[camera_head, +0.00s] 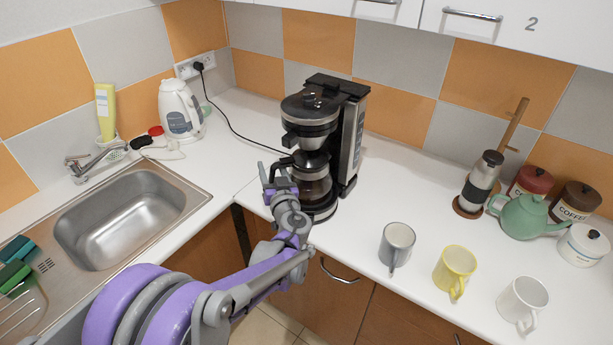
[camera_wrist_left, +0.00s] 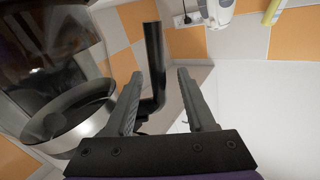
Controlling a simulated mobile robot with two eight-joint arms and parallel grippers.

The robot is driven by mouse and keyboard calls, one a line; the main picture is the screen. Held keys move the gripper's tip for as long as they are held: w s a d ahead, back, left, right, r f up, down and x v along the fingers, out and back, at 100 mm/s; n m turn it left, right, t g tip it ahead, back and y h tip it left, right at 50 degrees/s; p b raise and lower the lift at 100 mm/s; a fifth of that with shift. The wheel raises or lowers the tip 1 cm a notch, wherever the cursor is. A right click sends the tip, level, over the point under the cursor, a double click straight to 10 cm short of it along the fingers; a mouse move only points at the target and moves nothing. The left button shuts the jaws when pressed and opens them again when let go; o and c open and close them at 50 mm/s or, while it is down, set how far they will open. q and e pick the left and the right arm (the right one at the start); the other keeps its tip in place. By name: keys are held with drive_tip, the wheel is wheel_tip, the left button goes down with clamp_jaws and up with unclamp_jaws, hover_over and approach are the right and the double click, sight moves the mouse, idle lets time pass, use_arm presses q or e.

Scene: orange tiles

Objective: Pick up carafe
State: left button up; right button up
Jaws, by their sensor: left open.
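The carafe (camera_head: 315,184) is a glass pot with a black handle, standing on the base of the black and silver coffee maker (camera_head: 350,135). My left gripper (camera_head: 275,174) is just left of the carafe, on its handle side. In the left wrist view the gripper (camera_wrist_left: 158,74) is open. The carafe's black handle (camera_wrist_left: 153,50) shows upright between its two fingers, with a gap to the right finger. The dark glass of the carafe (camera_wrist_left: 45,45) fills the left of that view. In the head view my gripper partly hides the handle. My right gripper is not in view.
A grey mug (camera_head: 397,246), a yellow mug (camera_head: 455,268) and a white mug (camera_head: 522,302) stand on the counter at right. A white kettle (camera_head: 181,110) and a sink (camera_head: 125,215) are at left. A teapot (camera_head: 525,216), French press (camera_head: 482,180) and jars stand far right.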

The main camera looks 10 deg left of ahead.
use_arm(q)
drive_tip(key=shift+x, duration=0.85)
drive_tip(key=shift+c, duration=0.6)
clamp_jaws()
